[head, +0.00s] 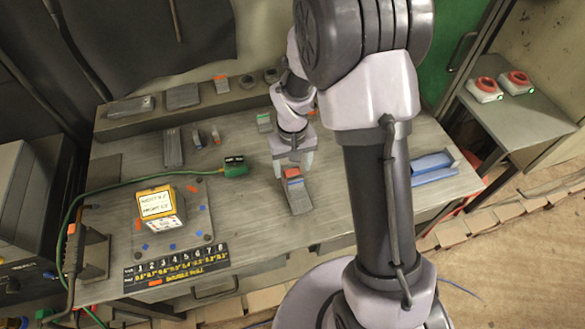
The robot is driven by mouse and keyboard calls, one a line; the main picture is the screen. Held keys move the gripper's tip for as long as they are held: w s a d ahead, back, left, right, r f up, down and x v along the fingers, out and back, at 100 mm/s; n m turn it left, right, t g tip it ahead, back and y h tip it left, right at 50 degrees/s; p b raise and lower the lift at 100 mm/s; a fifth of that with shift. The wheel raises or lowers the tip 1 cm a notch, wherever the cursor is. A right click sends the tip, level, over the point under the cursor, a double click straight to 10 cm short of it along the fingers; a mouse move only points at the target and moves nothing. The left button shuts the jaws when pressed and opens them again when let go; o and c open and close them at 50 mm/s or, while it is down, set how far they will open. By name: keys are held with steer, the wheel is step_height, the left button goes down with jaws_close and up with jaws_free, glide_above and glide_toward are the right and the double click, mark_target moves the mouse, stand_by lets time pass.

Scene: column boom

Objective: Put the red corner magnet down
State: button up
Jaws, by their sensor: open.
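The red corner magnet (291,173) appears to be the small red piece at the far end of a grey metal block (299,196) on the workbench, with a bit of blue beside it. My gripper (293,166) points down just over the red piece. Its pale fingers are apart, one on each side of it. I cannot tell whether the fingers touch the piece. The underside of the red piece is hidden.
The workbench (255,205) also holds a yellow-and-white box (160,208), a green connector (234,166) with a cable, a numbered chart (176,266) and a blue tray (433,168). My arm hides the bench's middle right. Bare bench lies left of the grey block.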

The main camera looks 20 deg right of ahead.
step_height(320, 180, up, 10)
steer(key=p, duration=0.2)
step_height(320, 180, up, 7)
steer(key=m+t, duration=0.1)
glide_above(293, 171)
steer(key=s, duration=0.2)
steer(key=s+a+r+m+t+y, duration=0.1)
steer(key=s+a+r+t, duration=0.1)
steer(key=s+r, duration=0.4)
steer(key=s+a+r+m+t+y, duration=0.1)
steer(key=s+a+r+m+t, duration=0.1)
steer(key=s+r, duration=0.4)
steer(key=s, duration=0.5)
steer(key=shift+t, duration=0.4)
